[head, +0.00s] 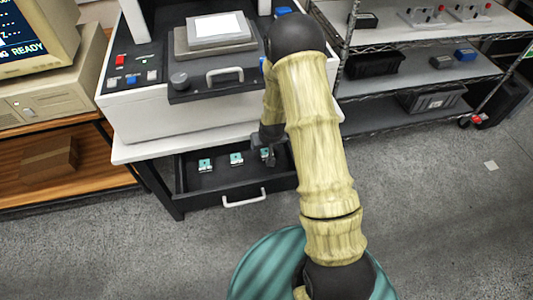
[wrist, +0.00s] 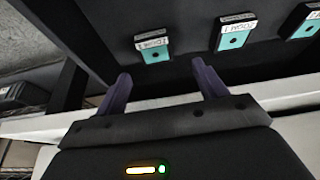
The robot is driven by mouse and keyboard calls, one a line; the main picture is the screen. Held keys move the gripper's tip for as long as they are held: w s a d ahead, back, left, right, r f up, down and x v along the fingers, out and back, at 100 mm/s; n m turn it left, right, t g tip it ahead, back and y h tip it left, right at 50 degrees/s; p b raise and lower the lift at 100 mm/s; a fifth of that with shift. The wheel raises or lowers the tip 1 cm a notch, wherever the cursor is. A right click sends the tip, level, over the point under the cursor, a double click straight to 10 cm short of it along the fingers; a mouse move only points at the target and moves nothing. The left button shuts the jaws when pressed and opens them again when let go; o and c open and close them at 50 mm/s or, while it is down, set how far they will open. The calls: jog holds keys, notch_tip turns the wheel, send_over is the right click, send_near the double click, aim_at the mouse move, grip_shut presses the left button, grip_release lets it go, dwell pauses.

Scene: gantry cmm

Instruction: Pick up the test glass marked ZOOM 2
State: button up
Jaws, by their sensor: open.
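Three small teal test glasses with white label strips lie in an open dark drawer (head: 222,182). In the head view they form a row: left glass (head: 205,165), middle glass (head: 236,158) and right glass (head: 267,154), the last partly behind my gripper (head: 268,138). In the wrist view, one glass (wrist: 154,50) is at centre-left, another (wrist: 235,36) right of it, and a third (wrist: 311,26) is cut by the right edge. Their labels appear upside down and too small to read surely; I cannot tell which says ZOOM 2. My gripper (wrist: 162,74) is open and empty, its fingers apart from the glasses.
A white machine (head: 170,120) with a dark plate (head: 215,75) stands above the drawer. The drawer's pale handle (head: 243,199) faces the open floor. A wire shelf (head: 420,75) with boxes stands right; a wooden desk (head: 100,175) with a computer stands left.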

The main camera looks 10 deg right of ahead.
aim_at(266, 151)
jog(key=x, duration=0.2)
jog(key=s+x, duration=0.1)
jog(key=x, duration=0.2)
jog(key=shift+d+f, duration=0.25)
jog(key=shift+f, duration=0.1)
jog(key=c, duration=1.1)
jog(key=shift+w+r, duration=0.1)
jog(key=shift+r, duration=0.05)
